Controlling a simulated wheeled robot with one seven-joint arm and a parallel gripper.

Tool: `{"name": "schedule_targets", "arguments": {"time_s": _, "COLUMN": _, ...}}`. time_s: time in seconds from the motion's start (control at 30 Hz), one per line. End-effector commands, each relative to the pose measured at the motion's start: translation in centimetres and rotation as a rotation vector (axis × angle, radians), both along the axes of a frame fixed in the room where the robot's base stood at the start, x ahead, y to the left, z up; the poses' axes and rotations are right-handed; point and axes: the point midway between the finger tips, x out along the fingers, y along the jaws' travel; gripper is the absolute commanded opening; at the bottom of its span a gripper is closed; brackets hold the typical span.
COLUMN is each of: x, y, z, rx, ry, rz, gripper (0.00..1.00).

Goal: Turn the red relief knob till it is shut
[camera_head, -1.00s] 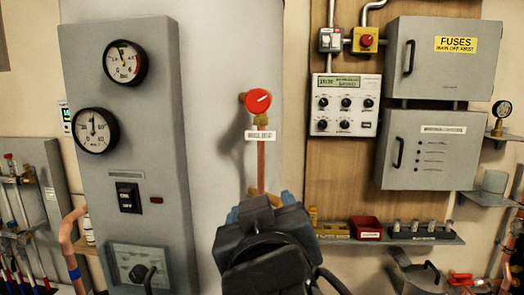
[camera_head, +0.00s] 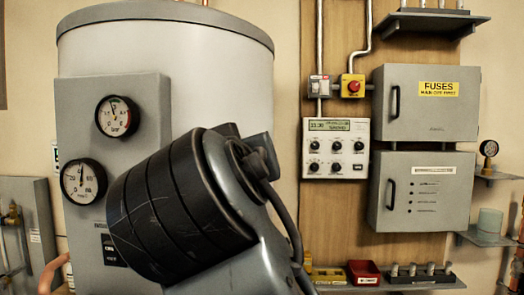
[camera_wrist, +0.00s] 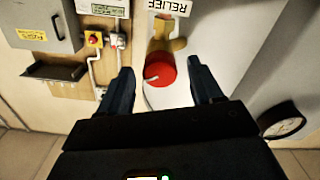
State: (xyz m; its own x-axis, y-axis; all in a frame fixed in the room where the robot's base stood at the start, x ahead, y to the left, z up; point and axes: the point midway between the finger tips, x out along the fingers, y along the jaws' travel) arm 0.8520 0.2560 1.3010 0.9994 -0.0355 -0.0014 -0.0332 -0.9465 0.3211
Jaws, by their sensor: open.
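The red relief knob (camera_wrist: 160,68) shows in the wrist view, on a brass fitting (camera_wrist: 165,40) beside a white RELIEF label (camera_wrist: 172,7) that appears upside down. A pale mark shows on the knob. My gripper (camera_wrist: 162,75) is open, with one dark finger on each side of the knob. Gaps show beside the knob; I cannot tell how deep it sits between the fingers. In the head view my arm covers the knob, its pipe and my fingers.
A large pale tank (camera_head: 165,60) stands behind, with a grey gauge panel (camera_head: 88,150) at left. At right, a controller (camera_head: 335,148), a red-and-yellow switch (camera_head: 353,87) and a fuse box (camera_head: 425,104) are on the wall. A red bin (camera_head: 363,272) sits on a low shelf.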

Motion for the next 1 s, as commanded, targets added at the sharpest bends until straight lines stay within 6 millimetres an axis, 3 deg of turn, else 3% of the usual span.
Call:
{"name": "schedule_targets", "arguments": {"time_s": 0.2, "x": 1.8, "y": -0.1, "z": 0.0, "rx": 0.0, "ry": -0.001, "rz": 0.0, "gripper": 0.65}}
{"name": "schedule_targets", "arguments": {"time_s": 0.5, "x": 2.0, "y": 0.0, "z": 0.0, "rx": 0.0, "ry": -0.001, "rz": 0.001, "gripper": 0.64}}
{"name": "schedule_targets", "arguments": {"time_s": 1.0, "x": 2.0, "y": 0.0, "z": 0.0, "rx": 0.0, "ry": -0.001, "rz": 0.001, "gripper": 0.16}}
